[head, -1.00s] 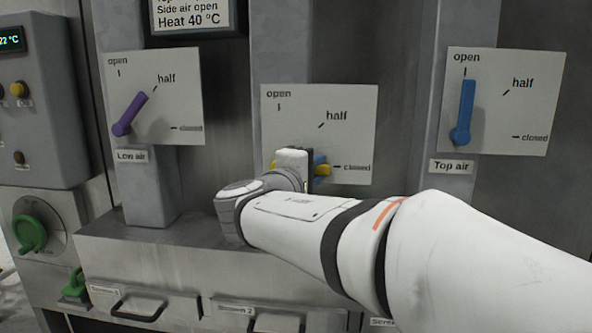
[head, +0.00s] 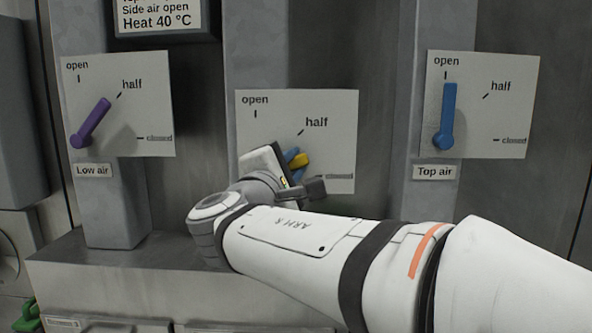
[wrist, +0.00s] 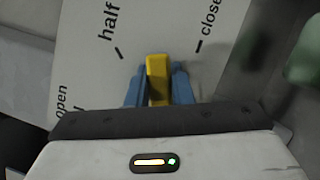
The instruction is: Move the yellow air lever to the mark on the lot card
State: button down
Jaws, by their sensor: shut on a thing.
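The yellow air lever (head: 302,160) is on the middle dial plate (head: 262,115), its tip between the half and closed marks. In the wrist view the yellow lever (wrist: 158,68) points about midway between those marks. My gripper (head: 295,163) is shut on it, and in the wrist view the blue fingers (wrist: 158,85) sit on both sides of it. My gripper and arm hide the lever's pivot and any name label below the plate. The lot card (head: 158,16) at the top left reads "Side air open" and "Heat 40 °C"; its top line is cut off.
To the left is the Low air plate with a purple lever (head: 93,120) pointing to half. To the right is the Top air plate with a blue lever (head: 448,115) pointing to open. A grey ledge (head: 110,275) runs below. The plate's open side is clear.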

jog(key=c, duration=1.5)
grip_release()
jog(key=shift+d, duration=0.15)
jog(key=shift+c, duration=0.2)
jog(key=shift+o, duration=1.3)
jog(key=shift+s, duration=0.1)
jog(key=b+v, duration=0.1)
jog(key=v, duration=0.6)
jog(key=shift+s+a, duration=0.3)
